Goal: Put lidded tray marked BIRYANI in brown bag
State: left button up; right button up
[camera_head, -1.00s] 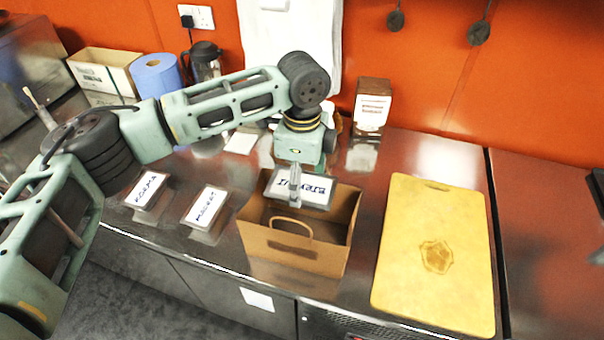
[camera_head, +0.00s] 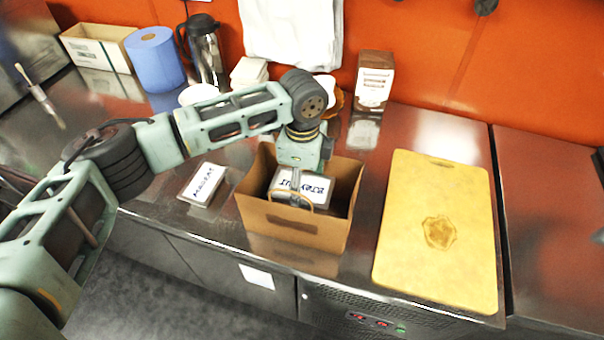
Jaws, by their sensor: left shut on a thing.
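The brown bag (camera_head: 291,228) stands open on the steel counter, its handle toward me. My left gripper (camera_head: 296,196) reaches down into the bag's mouth and is shut on a lidded tray (camera_head: 318,190) with a white label. The label's lettering is inverted and hard to read. The tray is inside the bag's opening, below the rim, partly hidden by the front wall and handle. I cannot tell whether it touches the bag's floor. Another lidded tray (camera_head: 204,184) with a handwritten label lies left of the bag. My right gripper is not in view.
A yellow cutting board (camera_head: 437,205) lies right of the bag. A brown carton (camera_head: 374,80) stands behind it. A blue roll (camera_head: 155,60), a flask (camera_head: 205,45) and a cardboard box (camera_head: 98,46) stand at the back left. A dark thing is cut off at the right edge.

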pick_arm(q)
jog(key=shift+f+b, duration=0.9)
jog(key=shift+f, duration=1.7)
jog(key=o, duration=1.6)
jog(key=shift+c, duration=0.2)
jog(key=shift+f, duration=0.1)
